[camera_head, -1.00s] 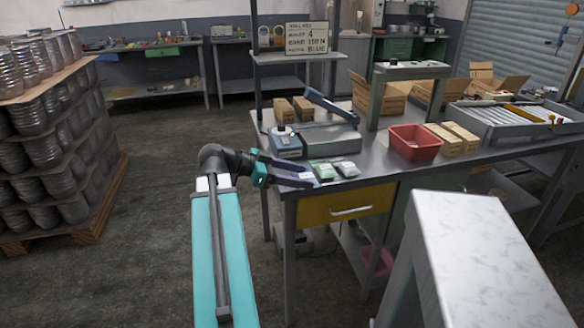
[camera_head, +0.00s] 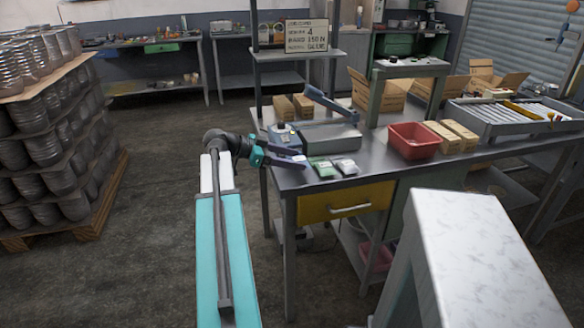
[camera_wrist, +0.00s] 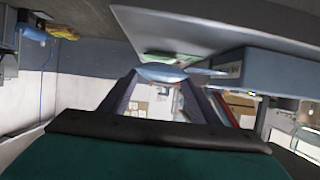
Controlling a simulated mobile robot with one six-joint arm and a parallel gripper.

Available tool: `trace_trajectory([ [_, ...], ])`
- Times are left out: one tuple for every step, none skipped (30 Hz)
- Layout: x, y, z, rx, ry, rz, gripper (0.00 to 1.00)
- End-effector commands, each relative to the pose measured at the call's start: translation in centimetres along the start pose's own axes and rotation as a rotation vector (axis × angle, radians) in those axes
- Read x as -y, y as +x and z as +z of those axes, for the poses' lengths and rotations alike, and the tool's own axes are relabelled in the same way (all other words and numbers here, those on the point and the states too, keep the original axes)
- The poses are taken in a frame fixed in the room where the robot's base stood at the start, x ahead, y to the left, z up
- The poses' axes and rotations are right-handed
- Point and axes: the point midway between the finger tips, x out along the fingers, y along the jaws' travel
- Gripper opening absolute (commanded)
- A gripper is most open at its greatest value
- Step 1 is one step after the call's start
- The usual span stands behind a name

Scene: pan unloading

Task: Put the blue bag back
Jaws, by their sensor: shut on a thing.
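My gripper (camera_head: 304,160) is shut on a small pale blue bag (camera_head: 298,158), just above the table's left corner. In the wrist view the bag (camera_wrist: 160,73) lies between the tips of the two dark fingers, with my gripper (camera_wrist: 160,78) partly covering it. A green-and-white bag (camera_head: 323,168) and a grey-white bag (camera_head: 345,166) lie flat on the table to the right of the held bag. A green patch, likely the green bag, shows beyond it in the wrist view.
The metal table (camera_head: 375,170) carries a sealer-like device with a raised blue arm (camera_head: 330,105), a red bin (camera_head: 414,140), cardboard boxes (camera_head: 460,135) and a roller tray (camera_head: 515,118). A yellow drawer (camera_head: 345,202) sits under the front edge. A can pallet (camera_head: 45,140) stands left; floor between is clear.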

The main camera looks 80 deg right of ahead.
Motion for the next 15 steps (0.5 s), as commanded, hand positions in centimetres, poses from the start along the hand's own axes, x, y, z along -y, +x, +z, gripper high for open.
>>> trace_trajectory([
  [0.18, 0.02, -0.02, 0.0, 0.0, 0.0, 0.28],
  [0.2, 0.02, -0.01, -0.001, 0.0, 0.0, 0.28],
  [0.2, 0.02, 0.0, -0.001, 0.0, 0.0, 0.28],
  [0.19, 0.03, 0.0, -0.001, 0.0, 0.0, 0.28],
  [0.17, 0.02, 0.01, -0.001, 0.0, 0.0, 0.28],
  [0.16, 0.02, 0.01, -0.001, 0.0, 0.0, 0.28],
  [0.15, 0.02, 0.01, -0.001, 0.0, 0.0, 0.28],
  [0.15, 0.01, 0.01, -0.001, 0.0, 0.0, 0.28],
  [0.15, 0.01, 0.01, -0.001, 0.0, 0.0, 0.28],
  [0.15, 0.01, 0.01, -0.001, 0.0, 0.0, 0.28],
  [0.15, 0.01, 0.03, -0.001, 0.0, 0.0, 0.28],
  [0.15, 0.03, 0.09, -0.001, 0.0, 0.0, 0.28],
  [0.14, 0.07, 0.18, -0.001, -0.001, 0.0, 0.28],
  [0.14, 0.11, 0.29, -0.001, -0.001, 0.0, 0.28],
  [0.13, 0.19, 0.5, -0.001, -0.002, 0.0, 0.28],
])
